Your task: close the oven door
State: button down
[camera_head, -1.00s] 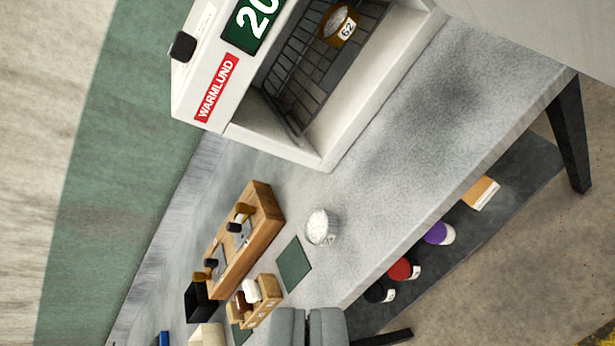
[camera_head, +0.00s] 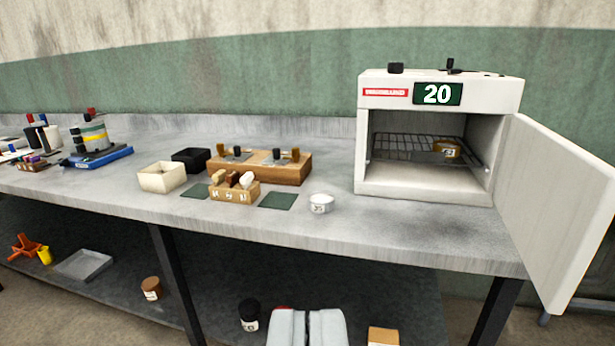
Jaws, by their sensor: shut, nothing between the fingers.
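The white oven (camera_head: 426,182) stands on the right part of the bench, with a green display reading 20 and a red label above its opening. Its door (camera_head: 563,205) is wide open, swung out to the right and towards me past the bench's front edge. Inside, a brown tin (camera_head: 446,149) marked 62 sits on a wire rack (camera_head: 400,147). My gripper (camera_head: 307,314) is shut and empty at the bottom middle, in front of the bench, apart from the door and to its left.
On the bench (camera_head: 410,232) left of the oven are a white cup (camera_head: 321,203), a wooden stand (camera_head: 270,169), a small block holder (camera_head: 234,194) and a cream box (camera_head: 161,177). A lower shelf (camera_head: 205,300) holds several items. Free space lies before the oven.

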aim_at(555, 199)
jog(key=k+l, duration=0.1)
jog(key=l, duration=0.35)
jog(key=k+l, duration=0.1)
jog(key=l, duration=0.85)
jog(key=k+l, duration=0.15)
jog(key=l, duration=0.3)
jog(key=k+l, duration=0.15)
jog(key=k, duration=0.15)
jog(key=u, duration=0.05)
